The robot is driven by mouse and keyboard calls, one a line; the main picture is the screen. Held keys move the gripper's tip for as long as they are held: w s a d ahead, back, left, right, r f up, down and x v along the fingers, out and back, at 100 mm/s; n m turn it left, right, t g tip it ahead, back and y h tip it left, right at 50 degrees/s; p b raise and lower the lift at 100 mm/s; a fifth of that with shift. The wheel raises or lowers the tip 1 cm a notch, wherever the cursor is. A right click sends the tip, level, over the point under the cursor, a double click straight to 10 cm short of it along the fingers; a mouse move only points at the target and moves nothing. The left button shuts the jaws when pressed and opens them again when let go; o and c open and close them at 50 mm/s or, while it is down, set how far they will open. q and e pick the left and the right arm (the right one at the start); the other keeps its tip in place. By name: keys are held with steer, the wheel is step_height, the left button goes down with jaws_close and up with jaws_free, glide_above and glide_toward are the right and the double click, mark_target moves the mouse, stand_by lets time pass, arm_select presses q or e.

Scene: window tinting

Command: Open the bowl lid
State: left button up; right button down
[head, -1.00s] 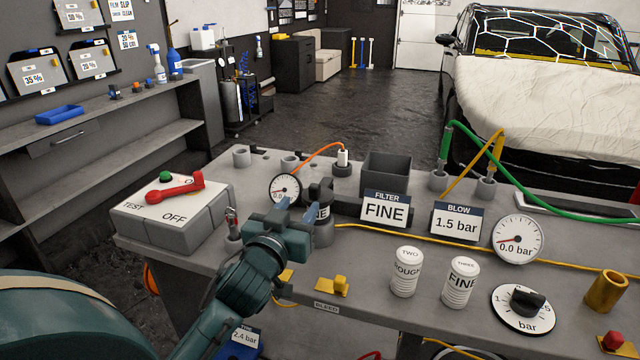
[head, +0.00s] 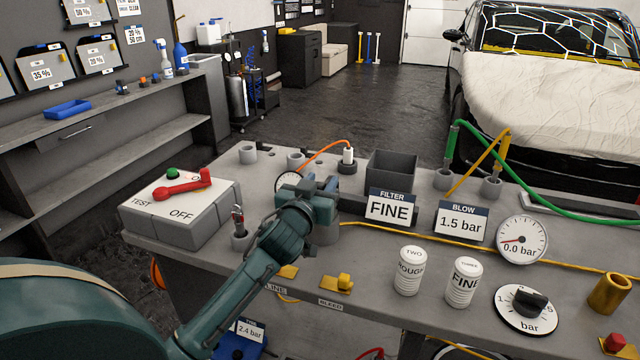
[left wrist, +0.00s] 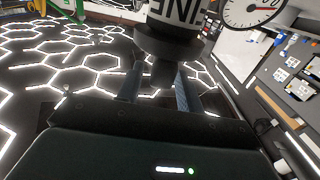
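The filter bowl is a grey cylinder (head: 326,236) on the bench, mostly behind my left gripper in the head view. In the left wrist view its white label (left wrist: 180,10) reads "INE" upside down, with a dark round lid (left wrist: 165,42) and a narrow grip on it (left wrist: 162,72). My left gripper (head: 310,186) is at the lid; its fingers (left wrist: 160,92) stand apart, one on each side of the grip. A gap shows on at least one side, and I cannot tell whether either finger touches. My right gripper is not in view.
Left of the bowl are a TEST/OFF box with a red lever (head: 183,187) and a small metal fitting (head: 239,225). A gauge (head: 287,181) stands close behind the gripper. The FILTER FINE sign (head: 389,207) and two white canisters (head: 410,270) are to the right.

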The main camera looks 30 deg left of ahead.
arm_select(q)
jaws_close()
stand_by(0.5)
